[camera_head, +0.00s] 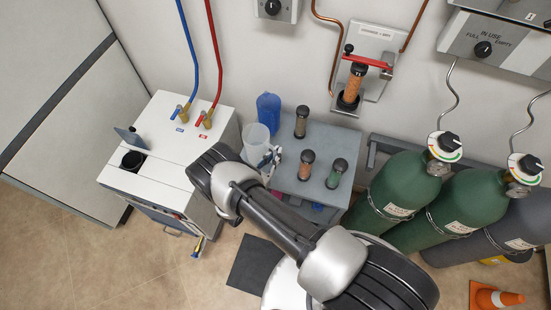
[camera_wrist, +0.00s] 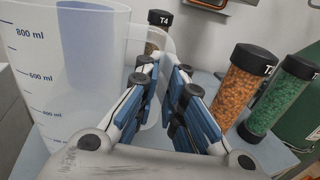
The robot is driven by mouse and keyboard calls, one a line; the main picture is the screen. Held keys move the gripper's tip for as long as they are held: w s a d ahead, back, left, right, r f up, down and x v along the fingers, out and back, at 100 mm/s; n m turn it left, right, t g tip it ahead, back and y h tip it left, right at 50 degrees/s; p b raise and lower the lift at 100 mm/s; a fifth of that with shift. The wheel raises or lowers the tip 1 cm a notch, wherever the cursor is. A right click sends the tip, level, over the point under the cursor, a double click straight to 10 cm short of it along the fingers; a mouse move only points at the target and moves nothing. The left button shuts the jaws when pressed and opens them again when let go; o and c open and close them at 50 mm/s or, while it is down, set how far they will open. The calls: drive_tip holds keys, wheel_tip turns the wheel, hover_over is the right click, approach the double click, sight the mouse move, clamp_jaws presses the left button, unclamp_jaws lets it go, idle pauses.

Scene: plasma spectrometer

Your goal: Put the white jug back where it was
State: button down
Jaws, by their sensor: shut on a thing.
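The white jug (camera_head: 256,140) is translucent and upright, at the left edge of the grey cart top (camera_head: 318,180) in the head view. In the wrist view the jug (camera_wrist: 75,95) fills the left side, with blue ml marks on its wall. Its handle (camera_wrist: 166,48) points toward my gripper. My gripper (camera_wrist: 172,72) is shut on the handle, with a finger on each side; the fingers hide part of it. In the head view my gripper (camera_head: 270,160) is just right of the jug, partly behind my arm. I cannot tell whether the jug's base touches the cart.
A blue bottle (camera_head: 268,108) stands behind the jug. Capped sample tubes stand on the cart: T4 (camera_head: 301,122), an orange one (camera_head: 306,165) and a green one (camera_head: 337,173). A white chiller unit (camera_head: 165,150) is left of the cart; green gas cylinders (camera_head: 405,185) are at right.

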drive_tip(key=shift+f, duration=0.95)
drive_tip(key=shift+f+b, duration=0.25)
drive_tip(key=shift+b, duration=0.2)
drive_tip(key=c, duration=1.7)
unclamp_jaws()
drive_tip(key=shift+r, duration=0.1)
